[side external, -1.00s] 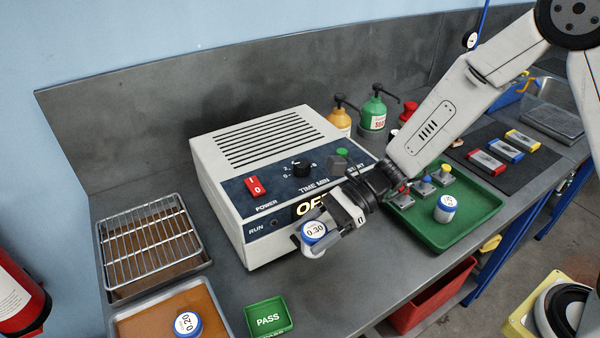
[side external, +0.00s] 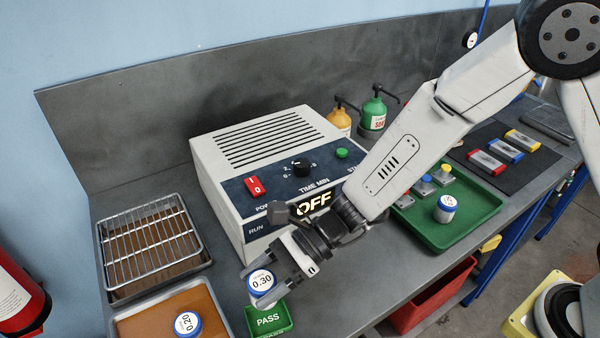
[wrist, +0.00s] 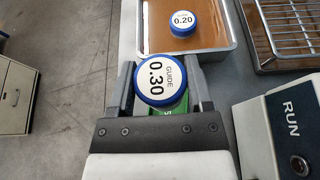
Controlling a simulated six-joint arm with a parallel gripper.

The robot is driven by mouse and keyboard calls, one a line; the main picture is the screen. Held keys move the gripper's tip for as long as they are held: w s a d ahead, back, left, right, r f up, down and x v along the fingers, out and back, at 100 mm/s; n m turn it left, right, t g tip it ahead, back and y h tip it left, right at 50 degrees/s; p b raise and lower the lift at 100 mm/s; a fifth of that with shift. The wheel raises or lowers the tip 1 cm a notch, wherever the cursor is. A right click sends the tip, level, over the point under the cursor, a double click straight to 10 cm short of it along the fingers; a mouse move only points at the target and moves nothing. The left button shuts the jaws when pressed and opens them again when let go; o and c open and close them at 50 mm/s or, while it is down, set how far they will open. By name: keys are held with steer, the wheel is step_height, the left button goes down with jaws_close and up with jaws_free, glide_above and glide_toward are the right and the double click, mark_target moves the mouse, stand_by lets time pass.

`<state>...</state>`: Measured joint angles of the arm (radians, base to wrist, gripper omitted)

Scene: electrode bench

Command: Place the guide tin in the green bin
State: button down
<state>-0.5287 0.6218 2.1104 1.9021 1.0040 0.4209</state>
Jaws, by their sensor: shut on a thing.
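The guide tin (side external: 262,283), white with a blue rim and marked 0.30, is held between the fingers of my gripper (side external: 268,287). In the wrist view its lid (wrist: 160,80) reads GUIDE 0.30 and my gripper (wrist: 160,88) is shut on it. The green bin (side external: 270,318), a small tray marked PASS, sits on the bench just below and right of the tin in the side view. In the wrist view a green strip of the bin (wrist: 184,104) shows beside the tin; the rest is hidden. The tin appears above the bench, beside or partly over the bin.
A tin marked 0.20 (side external: 187,324) stands in a brown-bottomed tray (side external: 215,291) to the left. A wire rack (side external: 150,243) lies behind it. The white timer unit (side external: 232,185) stands close behind my gripper. A green tray (side external: 480,214) with another tin is at right.

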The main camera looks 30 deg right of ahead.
steer(key=shift+f, duration=1.95)
steer(key=shift+f, duration=1.8)
steer(key=shift+f, duration=0.15)
jaws_free()
steer(key=shift+d+r, duration=0.4)
steer(key=shift+d, duration=0.1)
steer(key=v, duration=1.1)
